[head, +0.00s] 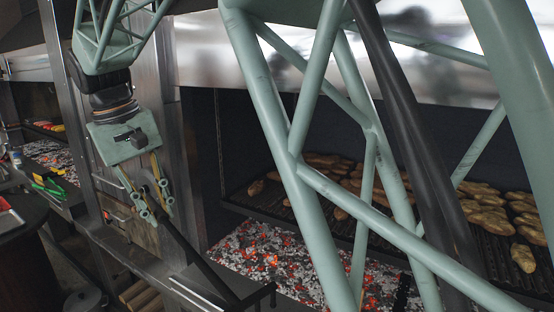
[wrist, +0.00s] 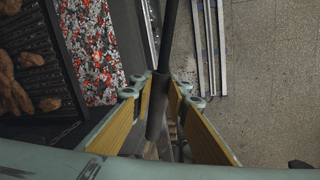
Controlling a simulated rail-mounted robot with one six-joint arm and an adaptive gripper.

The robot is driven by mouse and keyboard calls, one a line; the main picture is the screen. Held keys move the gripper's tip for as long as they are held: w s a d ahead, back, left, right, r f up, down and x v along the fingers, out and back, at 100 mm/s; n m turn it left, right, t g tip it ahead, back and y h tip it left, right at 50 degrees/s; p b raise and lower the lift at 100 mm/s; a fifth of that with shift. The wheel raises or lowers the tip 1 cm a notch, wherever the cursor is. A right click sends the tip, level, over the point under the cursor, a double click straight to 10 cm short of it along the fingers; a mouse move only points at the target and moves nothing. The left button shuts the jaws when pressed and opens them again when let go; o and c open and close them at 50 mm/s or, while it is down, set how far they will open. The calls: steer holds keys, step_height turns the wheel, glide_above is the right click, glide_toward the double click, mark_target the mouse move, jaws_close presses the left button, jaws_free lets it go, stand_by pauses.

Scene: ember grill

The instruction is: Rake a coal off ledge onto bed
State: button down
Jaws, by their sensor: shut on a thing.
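My gripper (head: 155,203) is shut on the dark handle of a long tool, the rake (head: 200,262). In the wrist view, the handle (wrist: 158,112) sits between the yellow-faced fingers (wrist: 160,100), and its shaft runs up out of the picture. The bed of grey and glowing red coals (head: 265,262) lies right of my gripper, behind the front metal ledge (head: 130,262). The bed also shows at the upper left of the wrist view (wrist: 92,50). I cannot pick out a single coal on the ledge.
A dark grate with browned food (head: 500,252) stands above the coals at the right. My green arm frame hides much of the grill. A second coal bed (head: 50,156) and green-handled things (head: 46,184) are at the left. Metal bars (wrist: 208,45) lie over the floor.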

steer(key=shift+s+a+r, duration=0.1)
steer(key=shift+s+r, duration=0.25)
steer(key=shift+r, duration=0.25)
steer(key=shift+s+r, duration=0.3)
steer(key=shift+r, duration=0.25)
steer(key=shift+s+a+r, duration=0.1)
steer(key=shift+s+r, duration=0.05)
stand_by(0.6)
steer(key=shift+w, duration=0.2)
stand_by(0.6)
steer(key=shift+f, duration=0.2)
